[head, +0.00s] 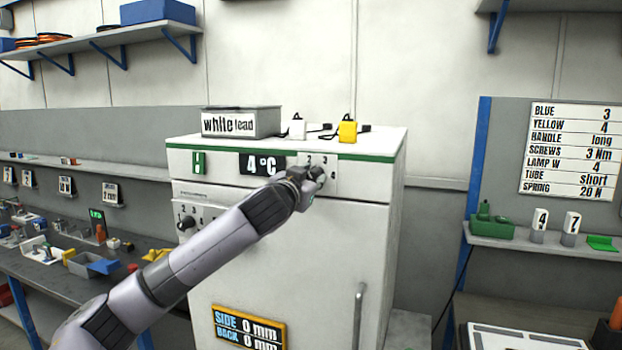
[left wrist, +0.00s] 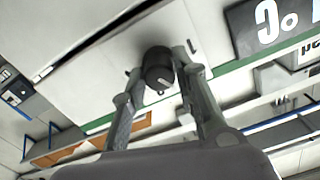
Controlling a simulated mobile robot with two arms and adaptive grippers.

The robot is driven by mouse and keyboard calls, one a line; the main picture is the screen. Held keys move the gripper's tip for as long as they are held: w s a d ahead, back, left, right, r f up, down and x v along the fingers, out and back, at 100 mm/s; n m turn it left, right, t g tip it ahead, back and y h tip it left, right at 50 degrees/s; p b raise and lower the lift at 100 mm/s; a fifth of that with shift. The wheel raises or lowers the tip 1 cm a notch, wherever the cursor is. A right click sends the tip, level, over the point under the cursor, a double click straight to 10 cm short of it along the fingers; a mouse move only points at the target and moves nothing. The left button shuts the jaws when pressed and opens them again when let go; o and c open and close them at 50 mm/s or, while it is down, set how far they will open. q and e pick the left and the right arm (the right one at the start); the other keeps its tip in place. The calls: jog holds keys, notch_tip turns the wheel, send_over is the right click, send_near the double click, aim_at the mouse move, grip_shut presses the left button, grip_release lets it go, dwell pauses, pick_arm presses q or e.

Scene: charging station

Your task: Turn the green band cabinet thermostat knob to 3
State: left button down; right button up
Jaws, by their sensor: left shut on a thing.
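The white cabinet (head: 378,215) has a green band (head: 372,158) along its top front edge and a "4 °C" display (head: 262,165). Right of the display is a thermostat panel (head: 331,163) with 2, 3 and 4 visible around the dial; other marks are hidden. My left gripper (head: 312,180) is at that panel, covering most of the knob. In the left wrist view the dark round knob (left wrist: 158,66) with a pale pointer mark sits between the two fingers of my left gripper (left wrist: 160,75), shut on it. Which number the pointer faces cannot be told. My right gripper is out of view.
A lower knob (head: 186,222) with its own numbers is on the cabinet's left. A "white lead" box (head: 240,122), a white plug (head: 297,129) and a yellow plug (head: 347,131) stand on top. A value board (head: 571,152) hangs at right. A vertical door handle (head: 359,315) sticks out below.

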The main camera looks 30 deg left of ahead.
pick_arm(q)
jog(key=shift+m, duration=0.3)
jog(key=shift+r+m+p, duration=0.15)
jog(key=shift+m+p, duration=0.55)
jog(key=shift+m, duration=0.2)
jog(key=m+p, duration=0.2)
jog(key=m, duration=0.2)
jog(key=m+p, duration=0.1)
jog(key=m, duration=0.1)
jog(key=shift+d+m, duration=0.1)
jog(key=shift+m, duration=0.3)
jog(key=shift+f+m, duration=0.2)
jog(key=shift+m, duration=1.1)
jog(key=c, duration=1.3)
grip_release()
